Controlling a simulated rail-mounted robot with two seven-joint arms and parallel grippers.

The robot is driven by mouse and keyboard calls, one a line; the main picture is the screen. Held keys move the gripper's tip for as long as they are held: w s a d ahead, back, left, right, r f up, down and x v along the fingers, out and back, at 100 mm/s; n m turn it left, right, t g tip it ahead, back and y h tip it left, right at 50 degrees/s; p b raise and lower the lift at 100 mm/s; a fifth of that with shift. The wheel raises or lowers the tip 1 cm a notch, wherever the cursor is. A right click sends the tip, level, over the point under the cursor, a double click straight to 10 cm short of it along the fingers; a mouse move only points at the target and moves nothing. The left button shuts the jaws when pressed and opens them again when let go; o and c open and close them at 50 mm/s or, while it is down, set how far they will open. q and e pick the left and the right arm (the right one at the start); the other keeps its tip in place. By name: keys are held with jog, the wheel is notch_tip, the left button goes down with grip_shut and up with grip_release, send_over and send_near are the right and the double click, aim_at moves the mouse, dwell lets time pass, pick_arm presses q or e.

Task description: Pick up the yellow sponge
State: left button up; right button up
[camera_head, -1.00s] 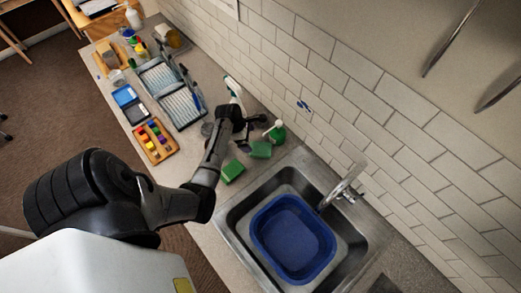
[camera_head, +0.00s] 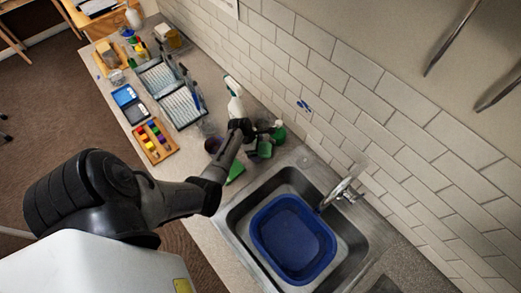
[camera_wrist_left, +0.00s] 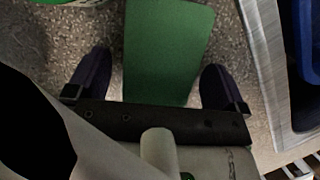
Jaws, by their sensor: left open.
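I see no yellow sponge face in either view. Two flat green pieces lie on the counter by the sink: one (camera_head: 235,172) is partly behind my left arm, the other (camera_head: 265,149) is close to the gripper. My left gripper (camera_head: 252,146) is over the counter, small and dark in the head view. In the left wrist view, a green slab (camera_wrist_left: 168,45) lies between the spread fingers of the left gripper (camera_wrist_left: 156,80), with gaps on both sides. The gripper is open and holds nothing. My right gripper is out of view.
The sink (camera_head: 236,212) with a blue basin (camera_head: 292,240) is at right. A white spray bottle (camera_head: 235,104) and a green bottle (camera_head: 279,133) stand near the gripper. A dish rack (camera_head: 168,92) and a wooden block tray (camera_head: 153,141) are farther left. The tiled wall bounds the counter.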

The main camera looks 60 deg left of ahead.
pick_arm(q)
jog(key=c, duration=1.1)
jog(key=shift+s+r, duration=0.2)
jog(key=shift+r, duration=0.2)
notch_tip(320, 180, up, 6)
jog(key=shift+f, duration=0.1)
jog(key=s+d, duration=0.1)
jog(key=s, duration=0.5)
jog(key=s+d+b, duration=0.1)
jog(key=s, duration=0.5)
jog(key=s+d, duration=0.1)
jog(key=s, duration=0.6)
jog(key=shift+s+d, duration=0.1)
jog(key=shift+d, duration=0.2)
